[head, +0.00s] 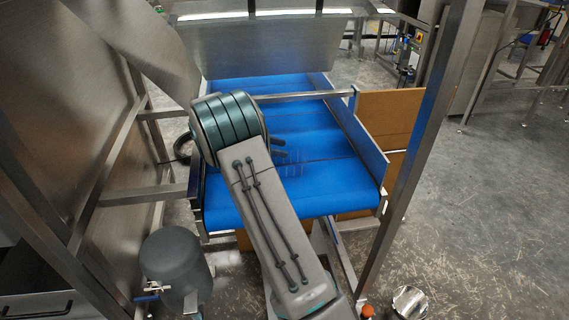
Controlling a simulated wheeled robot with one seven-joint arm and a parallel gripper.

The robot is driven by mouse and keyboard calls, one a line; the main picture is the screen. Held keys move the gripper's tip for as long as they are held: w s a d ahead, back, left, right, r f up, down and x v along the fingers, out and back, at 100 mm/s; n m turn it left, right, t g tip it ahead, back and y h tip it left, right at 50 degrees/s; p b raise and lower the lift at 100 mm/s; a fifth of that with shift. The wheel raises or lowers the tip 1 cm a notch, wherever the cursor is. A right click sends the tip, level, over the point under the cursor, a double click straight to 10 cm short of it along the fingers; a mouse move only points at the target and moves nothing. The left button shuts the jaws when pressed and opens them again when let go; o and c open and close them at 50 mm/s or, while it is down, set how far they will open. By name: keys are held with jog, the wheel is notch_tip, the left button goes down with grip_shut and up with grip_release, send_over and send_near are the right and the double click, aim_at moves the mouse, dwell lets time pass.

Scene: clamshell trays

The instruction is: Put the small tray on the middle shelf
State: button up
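My arm reaches up over a blue conveyor belt (335,187) and bends at a teal-banded joint. No middle shelf can be made out.
Steel posts (417,150) stand right of the belt, and a steel frame with panels (85,110) is close on the left. A grey cylinder (175,262) stands at lower left. Brown cardboard boxes (390,115) are beside the belt. Open concrete floor lies at right.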

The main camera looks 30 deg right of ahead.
jog(key=shift+d+f, duration=0.1)
jog(key=shift+d, duration=0.05)
jog(key=c, duration=0.8)
grip_shut()
